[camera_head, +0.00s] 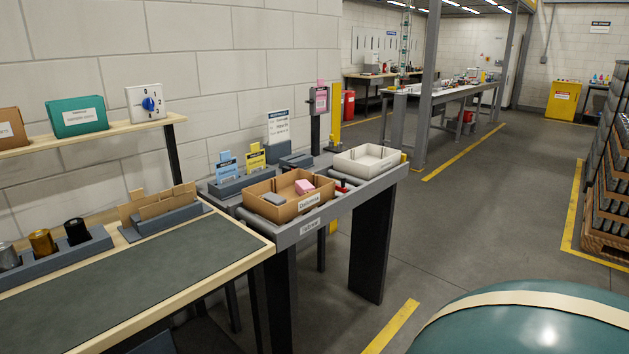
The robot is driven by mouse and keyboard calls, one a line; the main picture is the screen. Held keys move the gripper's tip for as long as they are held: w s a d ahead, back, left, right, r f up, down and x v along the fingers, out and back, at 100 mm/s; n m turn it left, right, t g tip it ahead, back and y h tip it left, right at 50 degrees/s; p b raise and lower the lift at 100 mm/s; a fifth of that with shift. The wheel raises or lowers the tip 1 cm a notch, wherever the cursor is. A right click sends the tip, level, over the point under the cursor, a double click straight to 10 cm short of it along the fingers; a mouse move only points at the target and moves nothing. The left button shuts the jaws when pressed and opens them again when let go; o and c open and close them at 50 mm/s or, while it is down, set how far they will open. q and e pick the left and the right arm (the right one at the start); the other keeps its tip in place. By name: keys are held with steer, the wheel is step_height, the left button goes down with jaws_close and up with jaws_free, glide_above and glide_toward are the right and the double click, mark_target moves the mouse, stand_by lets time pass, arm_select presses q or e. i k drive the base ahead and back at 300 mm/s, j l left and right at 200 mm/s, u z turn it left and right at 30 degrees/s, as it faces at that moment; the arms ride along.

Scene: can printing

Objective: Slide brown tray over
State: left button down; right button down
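The brown tray (290,207) sits on the roller stand (322,203) in the middle of the view. It holds a grey block and a pink block (304,186), and a label is on its front side. A white tray (367,160) sits to its right on the same stand. Neither of my grippers shows in this view.
A workbench with a dark green mat (120,268) stands at the left, with several cans in a grey rack (50,258). Blue and yellow cards (255,160) stand behind the brown tray. A rounded green surface (540,325) fills the lower right. Open floor lies right of the stand.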

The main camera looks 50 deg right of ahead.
mark_target(283, 185)
steer(key=l, duration=0.55)
steer(key=k+l+u, duration=0.15)
steer(key=l, duration=0.9)
steer(key=l+u, duration=0.1)
steer(key=l, duration=0.45)
steer(key=k, duration=0.05)
